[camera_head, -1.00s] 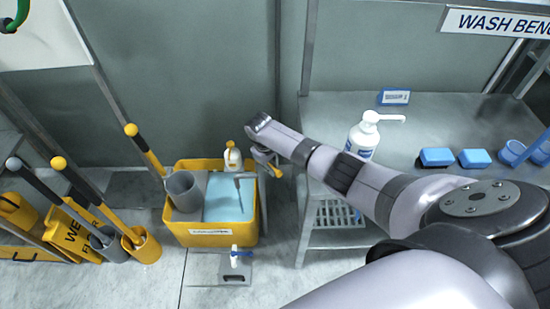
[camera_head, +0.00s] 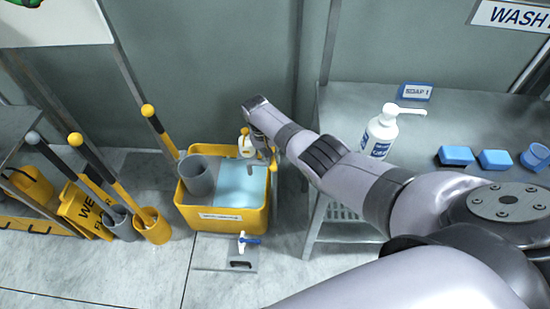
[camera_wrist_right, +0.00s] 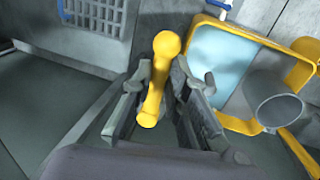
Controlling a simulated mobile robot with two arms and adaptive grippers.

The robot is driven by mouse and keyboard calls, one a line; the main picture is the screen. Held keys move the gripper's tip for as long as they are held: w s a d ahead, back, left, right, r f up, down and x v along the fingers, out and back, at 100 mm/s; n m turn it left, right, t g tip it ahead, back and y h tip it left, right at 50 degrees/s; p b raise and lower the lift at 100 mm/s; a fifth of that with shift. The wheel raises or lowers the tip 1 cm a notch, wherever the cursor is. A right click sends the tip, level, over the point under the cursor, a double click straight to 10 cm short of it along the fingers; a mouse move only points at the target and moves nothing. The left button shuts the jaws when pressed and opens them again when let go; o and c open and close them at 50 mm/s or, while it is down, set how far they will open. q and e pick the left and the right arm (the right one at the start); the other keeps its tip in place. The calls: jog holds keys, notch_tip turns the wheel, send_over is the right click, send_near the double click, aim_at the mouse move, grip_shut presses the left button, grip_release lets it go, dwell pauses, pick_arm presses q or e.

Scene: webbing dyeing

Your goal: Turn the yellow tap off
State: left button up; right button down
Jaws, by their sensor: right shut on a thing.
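The yellow tap handle (camera_wrist_right: 157,75) is a short bar with rounded ends between the fingers of my right gripper (camera_wrist_right: 158,95) in the right wrist view. The fingers are shut on it. In the head view my right gripper (camera_head: 266,150) is at the right rim of the yellow tub (camera_head: 222,218), and a bit of the yellow handle (camera_head: 273,161) shows beside it. The tap's body and spout are mostly hidden by the gripper. Blue liquid (camera_head: 242,185) fills part of the tub. My left gripper is not in view.
A blue-handled valve (camera_head: 244,241) stands in front. Mops and buckets (camera_head: 152,227) are left. The steel bench (camera_head: 345,105) with a soap bottle (camera_head: 380,132) is right.

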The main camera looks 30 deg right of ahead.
jog(key=shift+w+a+m, duration=0.1)
jog(key=shift+w+m, duration=0.05)
jog(key=shift+m, duration=0.15)
jog(key=c, duration=1.5)
grip_release()
jog(key=shift+c, duration=0.2)
jog(key=shift+r, duration=0.1)
notch_tip(320, 180, up, 12)
jog(key=w+a, duration=0.1)
jog(key=a, duration=0.1)
jog(key=shift+f, duration=0.2)
jog(key=shift+w, duration=0.1)
